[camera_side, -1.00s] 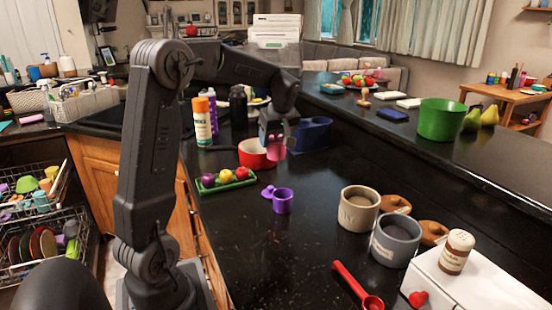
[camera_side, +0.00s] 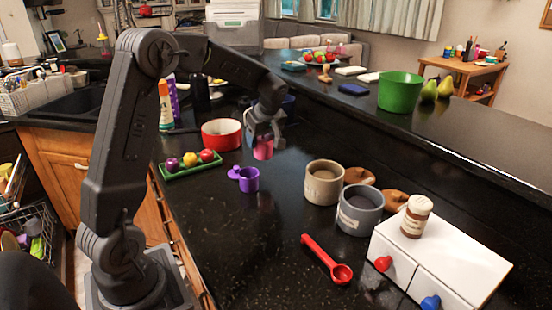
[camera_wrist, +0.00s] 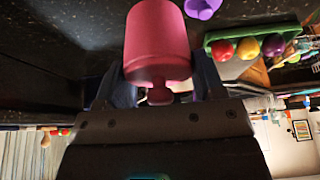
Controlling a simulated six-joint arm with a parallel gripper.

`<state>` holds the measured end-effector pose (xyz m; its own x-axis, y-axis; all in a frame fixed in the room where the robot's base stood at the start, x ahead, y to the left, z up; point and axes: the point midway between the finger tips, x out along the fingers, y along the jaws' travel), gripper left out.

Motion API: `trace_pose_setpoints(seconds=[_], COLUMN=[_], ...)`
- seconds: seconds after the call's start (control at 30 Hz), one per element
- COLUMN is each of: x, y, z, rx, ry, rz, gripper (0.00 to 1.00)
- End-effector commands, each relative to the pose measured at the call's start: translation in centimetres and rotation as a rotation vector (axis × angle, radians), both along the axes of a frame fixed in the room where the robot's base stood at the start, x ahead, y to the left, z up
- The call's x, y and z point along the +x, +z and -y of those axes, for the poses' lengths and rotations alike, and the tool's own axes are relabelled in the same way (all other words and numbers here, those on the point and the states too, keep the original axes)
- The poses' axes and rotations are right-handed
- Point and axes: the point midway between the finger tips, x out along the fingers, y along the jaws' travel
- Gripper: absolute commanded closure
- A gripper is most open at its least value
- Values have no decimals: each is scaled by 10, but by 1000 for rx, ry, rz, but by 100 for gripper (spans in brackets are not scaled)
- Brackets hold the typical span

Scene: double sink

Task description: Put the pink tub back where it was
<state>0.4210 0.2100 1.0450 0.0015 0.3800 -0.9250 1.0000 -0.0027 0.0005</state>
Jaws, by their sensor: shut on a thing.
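The pink tub (camera_side: 263,149) is held in my gripper (camera_side: 264,136), which is shut on it. In the side view it hangs below the fingers, to the right of the red bowl (camera_side: 221,134) and behind the purple cup (camera_side: 249,181). I cannot tell its height above the black counter. In the wrist view the tub (camera_wrist: 157,42) fills the top middle, with a narrower pink knob between the fingers (camera_wrist: 160,95). My fingers partly hide that end.
A green tray (camera_side: 188,167) with several small fruits lies left of the purple cup. A beige mug (camera_side: 322,184), a grey mug (camera_side: 358,212), a red scoop (camera_side: 325,260) and a white drawer box (camera_side: 440,262) stand at front right. Counter (camera_side: 275,225) before the mugs is clear.

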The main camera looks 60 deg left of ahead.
Motion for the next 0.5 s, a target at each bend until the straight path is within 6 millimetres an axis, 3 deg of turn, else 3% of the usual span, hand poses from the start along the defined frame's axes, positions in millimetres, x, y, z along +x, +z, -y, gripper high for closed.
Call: trace_pose_setpoints(seconds=[0.2, 0.5], x=[32, 39], y=[-24, -42], z=[24, 31], rx=[0, -1], ry=[-2, 1], rz=[-1, -4], gripper=[61, 61])
